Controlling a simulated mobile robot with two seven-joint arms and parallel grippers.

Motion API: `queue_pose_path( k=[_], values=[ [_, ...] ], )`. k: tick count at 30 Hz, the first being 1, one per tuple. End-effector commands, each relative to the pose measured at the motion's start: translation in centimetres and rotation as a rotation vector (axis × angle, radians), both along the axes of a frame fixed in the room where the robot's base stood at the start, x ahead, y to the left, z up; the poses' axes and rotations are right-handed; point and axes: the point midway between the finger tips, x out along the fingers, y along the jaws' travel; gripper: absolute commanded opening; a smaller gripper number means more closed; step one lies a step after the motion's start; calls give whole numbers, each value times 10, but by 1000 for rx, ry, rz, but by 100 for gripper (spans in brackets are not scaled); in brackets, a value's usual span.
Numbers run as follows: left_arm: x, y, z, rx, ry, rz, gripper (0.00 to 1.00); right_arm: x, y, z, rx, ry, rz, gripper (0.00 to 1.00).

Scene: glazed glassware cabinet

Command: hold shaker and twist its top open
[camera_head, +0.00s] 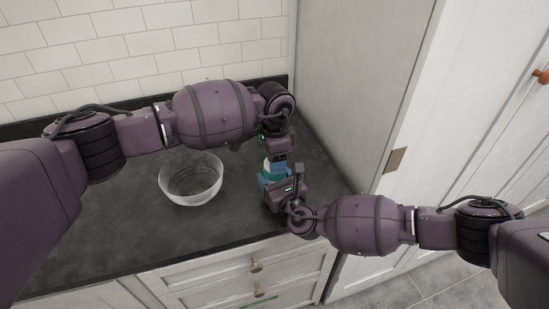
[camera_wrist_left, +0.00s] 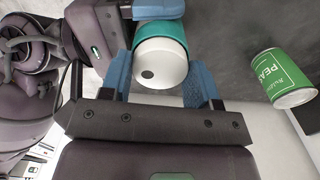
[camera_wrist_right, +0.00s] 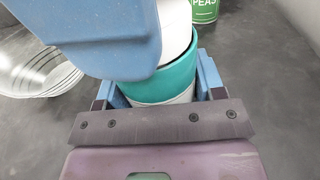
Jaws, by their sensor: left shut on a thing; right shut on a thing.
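The shaker has a teal body and a white top. In the left wrist view the shaker (camera_wrist_left: 163,62) shows its rounded white top with a dark hole, between the blue fingers of my left gripper (camera_wrist_left: 160,88). In the right wrist view the shaker (camera_wrist_right: 165,82) stands between the fingers of my right gripper (camera_wrist_right: 160,88), which is shut on the body. A blue finger of the left gripper covers part of the top there. In the head view my left gripper (camera_head: 274,162) is just above my right gripper (camera_head: 272,183), and both largely hide the shaker.
A clear glass bowl (camera_head: 191,180) stands on the dark counter (camera_head: 110,215) left of the grippers. A green can of peas (camera_wrist_left: 280,80) stands close by. A tall pale panel (camera_head: 355,85) bounds the right side. The counter's left part is free.

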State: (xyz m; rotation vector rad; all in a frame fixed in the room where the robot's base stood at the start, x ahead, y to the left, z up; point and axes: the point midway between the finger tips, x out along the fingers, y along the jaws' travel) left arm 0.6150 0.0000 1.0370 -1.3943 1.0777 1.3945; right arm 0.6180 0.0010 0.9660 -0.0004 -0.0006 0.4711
Motion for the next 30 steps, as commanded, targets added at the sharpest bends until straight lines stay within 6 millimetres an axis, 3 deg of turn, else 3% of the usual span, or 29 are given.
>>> queue_pose_path(
  k=[6, 7, 12, 23, 30],
  values=[
    [0, 1, 0, 1, -1, 0, 32, 0, -1, -1, 0, 1, -1, 34],
    [0, 1, 0, 1, -1, 0, 57, 0, -1, -1, 0, 1, -1, 34],
    [0, 0, 0, 1, -1, -1, 82, 0, -1, -1, 0, 1, -1, 34],
    [0, 0, 5, 0, -1, -2, 82, 0, 0, -1, -1, 0, 0, 34],
    [1, 0, 40, 0, -3, -3, 82, 0, 0, -1, -1, 0, 0, 34]
  ],
)
